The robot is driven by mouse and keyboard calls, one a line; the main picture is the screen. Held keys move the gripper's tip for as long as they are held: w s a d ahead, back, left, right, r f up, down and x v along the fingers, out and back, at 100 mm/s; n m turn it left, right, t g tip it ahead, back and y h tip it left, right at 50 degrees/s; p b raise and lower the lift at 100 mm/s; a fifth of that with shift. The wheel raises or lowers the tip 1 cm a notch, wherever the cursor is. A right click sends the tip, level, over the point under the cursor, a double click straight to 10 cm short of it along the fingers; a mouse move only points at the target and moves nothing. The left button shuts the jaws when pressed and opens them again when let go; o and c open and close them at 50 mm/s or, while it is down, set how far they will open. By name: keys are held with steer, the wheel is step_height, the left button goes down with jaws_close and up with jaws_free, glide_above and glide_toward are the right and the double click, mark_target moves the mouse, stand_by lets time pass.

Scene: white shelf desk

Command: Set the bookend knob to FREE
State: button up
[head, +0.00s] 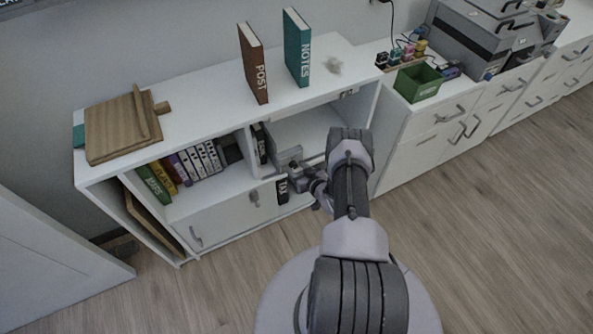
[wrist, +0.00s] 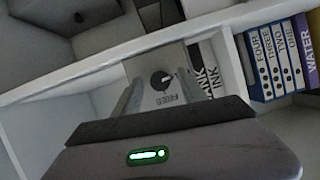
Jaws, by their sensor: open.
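The bookend (wrist: 153,98) is a grey plate on the shelf, and it also shows in the head view (head: 287,157). Its round black knob (wrist: 161,81) carries a light mark that seems to face the right in the wrist view. The word FREE, upside down in this view, is printed just below the knob. My gripper (wrist: 160,88) is open, with one finger on each side of the knob in the wrist view. I cannot tell whether the fingers touch it. In the head view my gripper (head: 308,178) is at the front of the shelf, partly hidden by my arm.
Black-and-white books (wrist: 207,72) stand close beside the bookend. Binders (wrist: 275,70) stand beyond the divider (wrist: 232,60). Brown POST (head: 254,65) and teal NOTES (head: 297,48) books stand on the desk top. A cabinet door (head: 225,217) is below left.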

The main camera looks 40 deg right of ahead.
jaws_close()
stand_by(0.3)
steer(key=n, duration=0.1)
steer(key=n+h+p, duration=0.2)
steer(key=shift+a+g, duration=0.25)
steer(key=shift+g, duration=0.05)
steer(key=n+h, duration=0.1)
steer(key=n, duration=0.1)
steer(key=n+h, duration=0.1)
steer(key=n, duration=0.1)
steer(key=shift+a+f+h+p, duration=0.15)
steer(key=shift+h+p, duration=0.15)
steer(key=shift+h, duration=0.1)
steer(key=n+h+b, duration=0.1)
steer(key=n+h, duration=0.1)
steer(key=n, duration=0.2)
steer(key=shift+f, duration=0.2)
steer(key=shift+n+t+h+b, duration=0.7)
steer(key=shift+n+t+b, duration=0.1)
steer(key=shift+n, duration=1)
